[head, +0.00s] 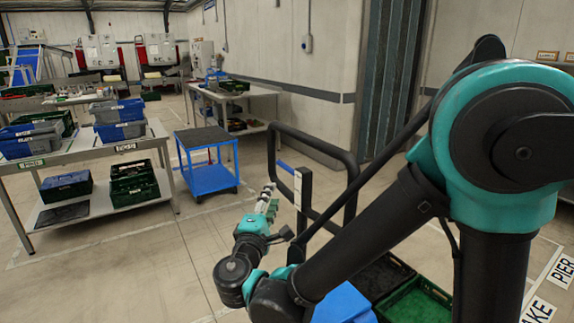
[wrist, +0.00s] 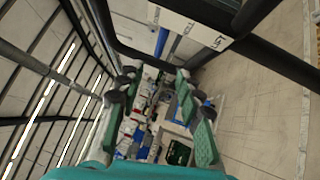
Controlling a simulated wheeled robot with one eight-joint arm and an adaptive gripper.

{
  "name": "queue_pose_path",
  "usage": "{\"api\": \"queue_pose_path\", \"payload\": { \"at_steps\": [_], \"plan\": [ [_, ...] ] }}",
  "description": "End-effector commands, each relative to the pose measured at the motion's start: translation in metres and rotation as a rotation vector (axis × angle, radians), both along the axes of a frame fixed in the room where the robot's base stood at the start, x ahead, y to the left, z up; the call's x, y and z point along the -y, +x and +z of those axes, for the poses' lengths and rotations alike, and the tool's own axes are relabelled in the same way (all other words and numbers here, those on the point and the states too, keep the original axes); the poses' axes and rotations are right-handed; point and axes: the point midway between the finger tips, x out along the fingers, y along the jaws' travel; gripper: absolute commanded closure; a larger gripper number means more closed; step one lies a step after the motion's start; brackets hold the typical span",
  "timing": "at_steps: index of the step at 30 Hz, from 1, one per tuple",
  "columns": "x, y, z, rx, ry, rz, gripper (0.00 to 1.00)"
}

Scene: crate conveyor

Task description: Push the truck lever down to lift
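The truck's black hoop handle (head: 350,180) stands upright beyond my gripper. In the wrist view the blue bar (wrist: 161,42) shows beside a pale panel (wrist: 190,28) with lettering that seems to read LIFT. My gripper (head: 268,200) is just left of the post and below the blue bar. In the wrist view my gripper (wrist: 155,75) has its fingers apart, with nothing between them. No contact with the bar is visible.
Blue (head: 342,304) and green (head: 420,302) crates lie low beside my arm. A blue cart (head: 208,178) stands on the floor behind, left of the hoop. A table (head: 85,150) with several crates is at left.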

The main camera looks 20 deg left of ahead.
Motion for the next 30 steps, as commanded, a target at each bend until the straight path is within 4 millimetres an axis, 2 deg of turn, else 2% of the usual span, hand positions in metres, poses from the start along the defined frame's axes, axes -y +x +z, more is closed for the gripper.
{"api": "queue_pose_path", "payload": {
  "at_steps": [21,25,30],
  "plan": [
    [-0.010,0.133,0.018,0.000,0.001,-0.005,0.64],
    [-0.012,0.149,0.021,-0.001,0.000,-0.003,0.64],
    [-0.013,0.159,0.022,-0.001,0.000,-0.003,0.64]
  ]
}}
